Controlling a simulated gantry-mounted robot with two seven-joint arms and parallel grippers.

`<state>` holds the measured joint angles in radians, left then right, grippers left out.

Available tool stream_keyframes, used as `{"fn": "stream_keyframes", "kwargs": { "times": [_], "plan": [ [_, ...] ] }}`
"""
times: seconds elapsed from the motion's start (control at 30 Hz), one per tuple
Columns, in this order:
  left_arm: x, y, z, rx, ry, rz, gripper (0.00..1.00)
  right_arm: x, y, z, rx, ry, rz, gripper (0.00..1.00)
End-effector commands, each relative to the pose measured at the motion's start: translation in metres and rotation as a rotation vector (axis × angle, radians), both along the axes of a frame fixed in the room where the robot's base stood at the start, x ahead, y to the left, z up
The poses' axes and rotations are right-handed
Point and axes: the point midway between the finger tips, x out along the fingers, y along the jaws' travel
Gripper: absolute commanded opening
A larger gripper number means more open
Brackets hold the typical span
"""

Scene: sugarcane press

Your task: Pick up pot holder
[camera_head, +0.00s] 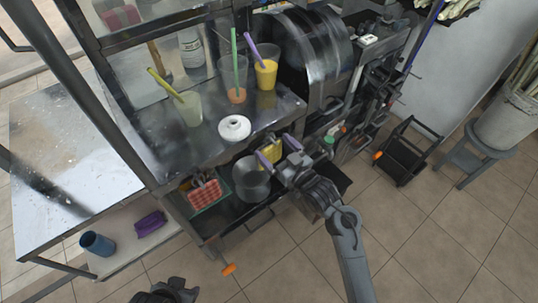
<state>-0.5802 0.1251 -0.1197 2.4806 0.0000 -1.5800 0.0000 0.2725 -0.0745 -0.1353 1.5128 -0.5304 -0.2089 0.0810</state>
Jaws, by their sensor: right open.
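My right gripper (276,151) is open at the press's lower shelf, its two purple-tipped fingers on either side of a yellow item (270,154). This item may be the pot holder; the fingers partly hide it, and I cannot tell whether they touch it. A grey metal pot (251,180) stands just below and left of the fingers. A dark part of my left gripper (165,291) shows at the bottom edge; its jaws cannot be made out.
A red checkered item (205,194) lies left of the pot. Above are cups with coloured straws, including a yellow drink (265,74), and a white ring-shaped item (234,128). A purple item (150,223) and blue cup (97,243) sit lower left. A black rack (408,151) stands right.

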Motion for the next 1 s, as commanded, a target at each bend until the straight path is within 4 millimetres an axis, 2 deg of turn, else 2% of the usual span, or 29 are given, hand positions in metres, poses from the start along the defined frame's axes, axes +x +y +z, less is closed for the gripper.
{"fn": "stream_keyframes", "kwargs": {
  "times": [0.1,0.37,0.6,1.0],
  "plan": [
    [0.0002,-0.0005,-0.0030,-0.003,-0.001,0.001,0.43,0.0069,0.0057,-0.0002,0.001,0.001,0.000,1.00],
    [0.0004,-0.0024,-0.0025,-0.010,-0.001,0.006,0.43,0.0080,0.0065,-0.0001,0.000,0.001,0.000,1.00],
    [0.0003,-0.0026,-0.0025,-0.011,0.000,0.007,0.43,0.0079,0.0065,0.0000,-0.001,0.001,0.000,0.66],
    [0.0002,-0.0002,0.0000,-0.001,0.000,0.000,0.43,0.0080,0.0065,0.0063,-0.001,-0.001,0.000,0.66]
  ]
}}
